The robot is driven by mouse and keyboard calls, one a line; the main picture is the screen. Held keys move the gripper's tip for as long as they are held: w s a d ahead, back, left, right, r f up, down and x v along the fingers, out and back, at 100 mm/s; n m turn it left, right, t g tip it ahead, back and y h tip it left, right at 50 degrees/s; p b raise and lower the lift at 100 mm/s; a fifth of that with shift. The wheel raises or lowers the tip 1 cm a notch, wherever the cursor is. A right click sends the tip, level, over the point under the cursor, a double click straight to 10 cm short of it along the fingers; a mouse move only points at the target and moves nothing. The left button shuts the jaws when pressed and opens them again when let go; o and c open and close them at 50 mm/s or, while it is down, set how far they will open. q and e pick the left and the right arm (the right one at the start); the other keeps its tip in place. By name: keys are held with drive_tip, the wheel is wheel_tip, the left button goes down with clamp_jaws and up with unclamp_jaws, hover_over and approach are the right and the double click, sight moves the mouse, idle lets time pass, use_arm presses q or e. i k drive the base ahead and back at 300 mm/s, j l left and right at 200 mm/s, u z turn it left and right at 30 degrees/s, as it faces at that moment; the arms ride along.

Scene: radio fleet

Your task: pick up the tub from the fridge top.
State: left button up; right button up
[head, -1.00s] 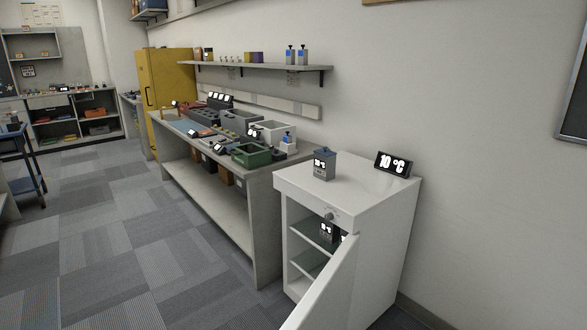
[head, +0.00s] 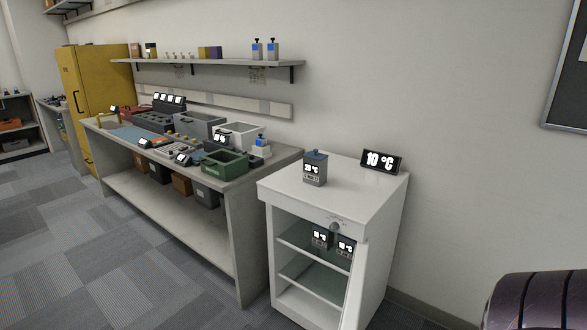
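The tub (head: 315,168) is a small grey box with a blue-grey lid and a lit temperature label on its front. It stands upright on the white top of the small fridge (head: 280,188), left of the "10 °C" display (head: 382,162). The fridge door (head: 356,290) stands open at the front right. Two more labelled tubs (head: 320,236) are on a shelf inside. Neither of my grippers shows. A dark rounded segmented part, probably of my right arm, shows at the lower right.
A long workbench (head: 262,172) with bins, including a green bin (head: 226,163), stands left of the fridge. A wall shelf (head: 210,63) hangs above it. A yellow cabinet (head: 92,75) is at the back left. The floor (head: 130,250) at lower left is clear.

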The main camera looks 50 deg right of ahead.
sight(314, 172)
drive_tip(key=i+j+z, duration=0.1)
drive_tip(key=i, duration=0.3)
drive_tip(key=i+j, duration=0.15)
drive_tip(key=i, duration=0.25)
drive_tip(key=i+j+z, duration=0.15)
drive_tip(key=i, duration=0.25)
drive_tip(key=i+l+z, duration=0.1)
drive_tip(key=i+z, duration=1.05)
drive_tip(key=z, duration=0.25)
drive_tip(key=i+z, duration=0.15)
drive_tip(key=z, duration=0.2)
drive_tip(key=i+j+z, duration=0.1)
drive_tip(key=z, duration=0.3)
